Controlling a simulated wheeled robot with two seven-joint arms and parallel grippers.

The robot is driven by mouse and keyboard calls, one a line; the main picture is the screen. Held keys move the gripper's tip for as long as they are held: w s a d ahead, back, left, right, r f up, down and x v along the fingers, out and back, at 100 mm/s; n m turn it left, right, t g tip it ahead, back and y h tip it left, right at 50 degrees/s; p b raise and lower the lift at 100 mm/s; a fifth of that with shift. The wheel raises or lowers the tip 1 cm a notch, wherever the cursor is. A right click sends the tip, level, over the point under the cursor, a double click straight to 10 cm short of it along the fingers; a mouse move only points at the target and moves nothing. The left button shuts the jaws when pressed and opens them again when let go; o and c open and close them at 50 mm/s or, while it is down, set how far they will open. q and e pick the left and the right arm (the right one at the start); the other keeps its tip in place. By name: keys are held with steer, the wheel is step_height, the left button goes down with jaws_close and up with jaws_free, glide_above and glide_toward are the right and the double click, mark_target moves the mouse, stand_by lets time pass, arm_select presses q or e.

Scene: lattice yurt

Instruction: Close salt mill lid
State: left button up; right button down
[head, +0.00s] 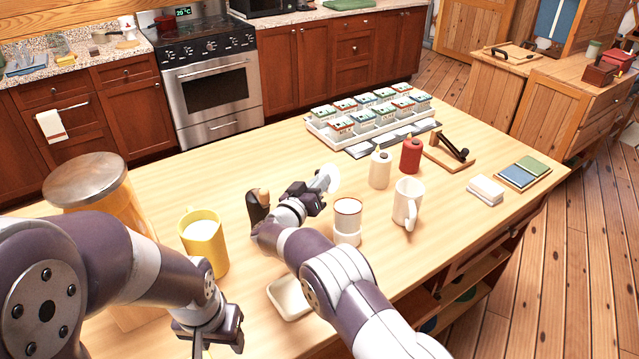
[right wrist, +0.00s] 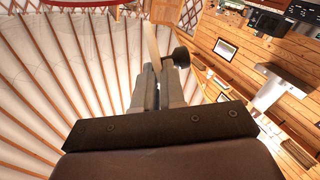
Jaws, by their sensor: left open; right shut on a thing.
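A white mill-like body (head: 346,224) with a brown-rimmed round top stands upright on the wooden island, right of my right forearm; I take it for the salt mill. My right gripper (head: 318,190) is behind and left of it, above the table. It is shut on a pale, thin disc (head: 330,178), likely the lid, apart from the body. In the right wrist view a thin pale strip (right wrist: 151,42) and a dark round knob (right wrist: 181,56) show at the fingertips. My left gripper (head: 208,332) is open at the front left, partly cut by the frame edge.
A yellow mug (head: 204,240), a dark brown tan-topped object (head: 257,205) and a white dish (head: 288,298) are near my arms. A white mug (head: 408,203), a cream bottle (head: 380,169) and a red bottle (head: 411,155) stand to the right.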

steer(key=shift+d+f, duration=0.1)
stand_by(0.7)
steer(key=shift+s+d+r+m+b, duration=0.3)
steer(key=shift+d+m+b, duration=0.15)
steer(key=shift+m+b, duration=0.6)
steer(key=shift+s+d+r+m+b, duration=0.15)
steer(key=shift+d+r+m+b, duration=0.25)
steer(key=shift+m+b, duration=0.7)
steer(key=shift+s+d+r+m+b, duration=0.25)
steer(key=shift+d+m+b, duration=0.35)
steer(key=shift+m, duration=0.75)
